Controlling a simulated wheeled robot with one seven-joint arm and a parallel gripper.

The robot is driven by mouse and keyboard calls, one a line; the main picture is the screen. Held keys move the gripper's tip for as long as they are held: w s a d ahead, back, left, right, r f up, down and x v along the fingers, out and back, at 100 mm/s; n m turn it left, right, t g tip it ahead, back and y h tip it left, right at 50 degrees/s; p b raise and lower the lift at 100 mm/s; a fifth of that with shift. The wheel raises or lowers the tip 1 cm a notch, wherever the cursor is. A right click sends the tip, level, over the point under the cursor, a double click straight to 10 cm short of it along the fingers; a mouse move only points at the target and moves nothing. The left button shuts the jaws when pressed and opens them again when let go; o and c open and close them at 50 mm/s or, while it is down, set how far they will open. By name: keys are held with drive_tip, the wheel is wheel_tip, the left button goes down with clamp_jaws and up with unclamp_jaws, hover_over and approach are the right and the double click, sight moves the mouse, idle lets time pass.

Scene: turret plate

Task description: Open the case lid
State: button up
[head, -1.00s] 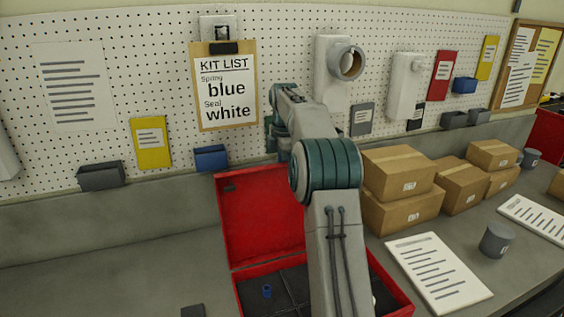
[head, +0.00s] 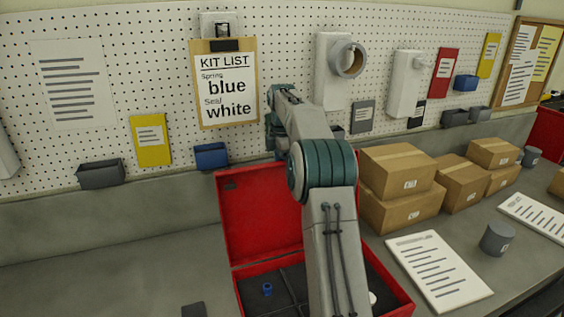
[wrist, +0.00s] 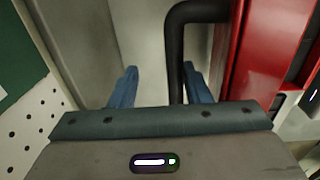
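The red case (head: 250,272) sits on the bench with its red lid (head: 258,212) standing up at the back. Its dark inside shows, with a small blue part (head: 267,289) in it. My arm covers the right side of the case and lid. In the wrist view my gripper (wrist: 160,68) has its two blue fingers apart. A black bar-like handle (wrist: 175,55) runs between them, nearer the right finger. I cannot tell whether it touches. A red panel (wrist: 262,50) of the case is to the right. In the head view the fingertips are hidden.
Cardboard boxes (head: 398,170) are stacked right of the case. A printed sheet (head: 438,272) and a grey cup (head: 496,239) lie farther right. The pegboard (head: 290,50) with a kit list (head: 226,85) stands behind. The bench (head: 110,250) is mostly clear at left.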

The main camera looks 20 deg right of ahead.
drive_tip(key=shift+d+r, duration=0.1)
drive_tip(key=shift+r, duration=0.15)
drive_tip(key=shift+s+r, duration=0.1)
drive_tip(key=shift+r, duration=0.1)
wheel_tip(320, 180, up, 7)
drive_tip(key=shift+s+r, duration=0.15)
drive_tip(key=shift+s, duration=0.1)
idle(0.5)
idle(0.4)
